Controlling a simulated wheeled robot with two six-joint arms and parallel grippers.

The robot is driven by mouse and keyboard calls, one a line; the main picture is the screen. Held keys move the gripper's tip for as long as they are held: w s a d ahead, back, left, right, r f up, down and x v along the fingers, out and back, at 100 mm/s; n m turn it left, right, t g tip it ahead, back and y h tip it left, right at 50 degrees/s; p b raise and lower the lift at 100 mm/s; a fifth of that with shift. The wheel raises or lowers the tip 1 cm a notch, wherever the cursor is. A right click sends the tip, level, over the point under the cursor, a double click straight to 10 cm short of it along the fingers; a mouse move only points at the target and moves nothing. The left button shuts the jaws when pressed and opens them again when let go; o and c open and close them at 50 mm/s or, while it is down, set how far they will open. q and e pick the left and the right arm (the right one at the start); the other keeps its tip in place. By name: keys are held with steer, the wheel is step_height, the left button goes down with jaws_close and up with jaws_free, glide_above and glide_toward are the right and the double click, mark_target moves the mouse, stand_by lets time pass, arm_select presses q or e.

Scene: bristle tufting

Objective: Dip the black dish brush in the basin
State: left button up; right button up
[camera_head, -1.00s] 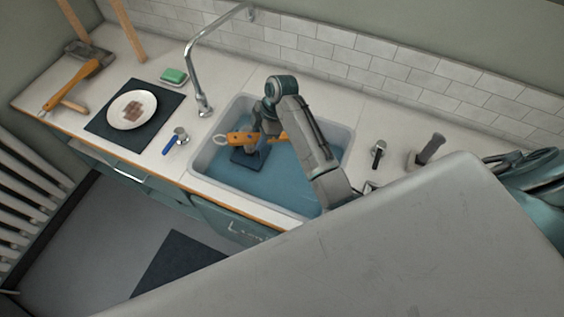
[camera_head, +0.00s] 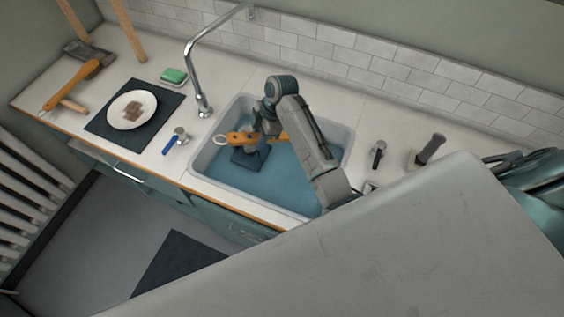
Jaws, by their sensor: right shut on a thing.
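The basin (camera_head: 343,148) is a grey rectangular sink set in the counter and holds blue water. My right gripper (camera_head: 257,137) is over the left half of the basin, shut on the dish brush (camera_head: 238,138). The brush has an orange handle with a pale ring at its left end, lying roughly level. A dark shape (camera_head: 248,159) below the handle meets the water, and it looks like the brush head. The wrist hides the middle of the handle and the fingertips. My left gripper is not in view.
A tall faucet (camera_head: 203,92) stands behind the basin's left corner. To the left are a blue-handled item (camera_head: 174,143), a plate (camera_head: 132,109) on a dark mat, and a green sponge (camera_head: 173,75). A dark-handled tool (camera_head: 431,149) stands on the right counter.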

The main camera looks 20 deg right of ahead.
steer(key=shift+r, duration=0.1)
steer(key=shift+r, duration=1.95)
